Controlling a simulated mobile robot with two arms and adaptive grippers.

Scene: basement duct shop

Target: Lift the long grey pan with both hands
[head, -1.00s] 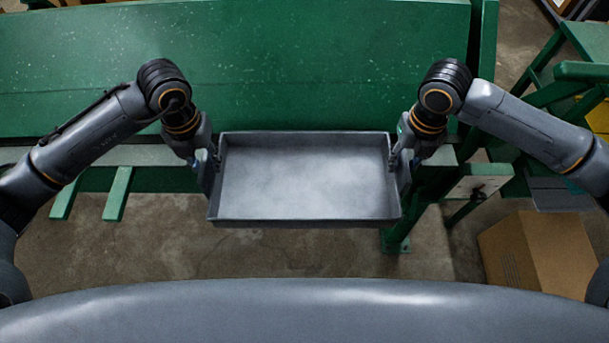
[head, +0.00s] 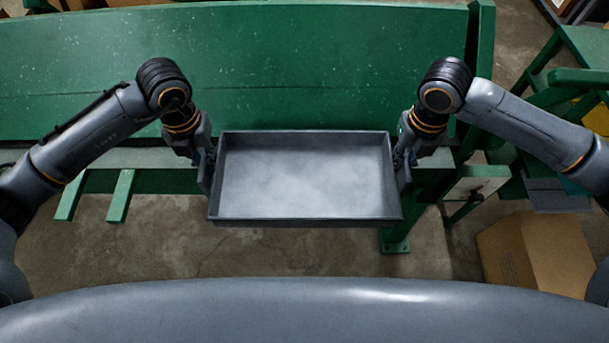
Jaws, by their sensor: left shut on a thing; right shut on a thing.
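The long grey pan (head: 305,182) is an empty, shallow rectangular tray in the middle of the head view. It is held in the air in front of the green bench, with concrete floor showing below its near edge. It looks about level. My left gripper (head: 208,165) is shut on the pan's left end wall. My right gripper (head: 401,163) is shut on the pan's right end wall. The fingertips are partly hidden against the pan's ends.
The green bench (head: 300,65) with a speckled, bare top spans the back. A cardboard box (head: 540,255) stands on the floor at the right. Green framework (head: 560,80) stands at the far right. The concrete floor (head: 170,240) is clear at the left.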

